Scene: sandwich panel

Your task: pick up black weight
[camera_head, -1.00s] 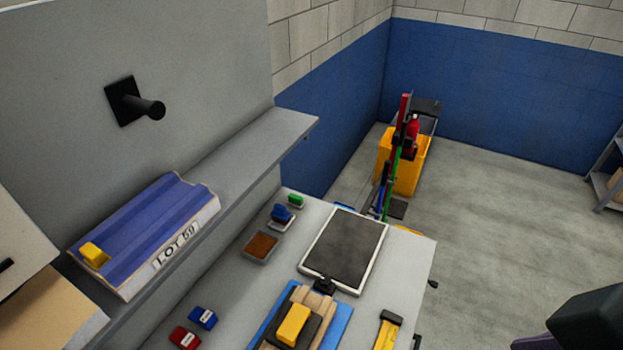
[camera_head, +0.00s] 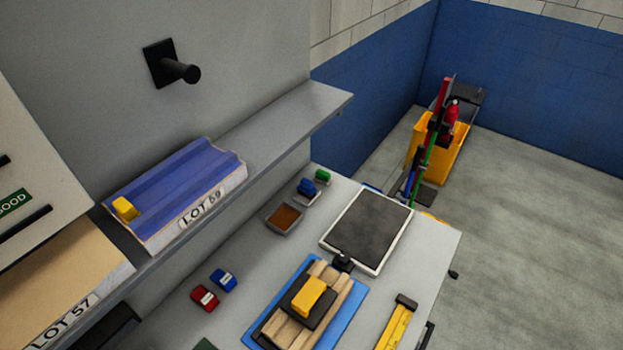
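A black flat block (camera_head: 321,308) with a yellow block-shaped piece (camera_head: 308,295) on top looks like the black weight. It rests on a tan ridged panel (camera_head: 346,284), which lies on a blue mat (camera_head: 264,335) on the grey worktable. A small black object (camera_head: 343,262) sits at the far end of the panel, near the dark tablet-like board; I cannot tell what it is. Neither of my grippers is in view.
The worktable (camera_head: 432,262) also holds a dark board with a white rim (camera_head: 370,228), red (camera_head: 205,298) and blue (camera_head: 223,280) small blocks, a brown-filled tray (camera_head: 285,217) and a yellow tool (camera_head: 394,328). A shelf (camera_head: 280,125) with a blue LOT 59 panel (camera_head: 180,190) overhangs the left.

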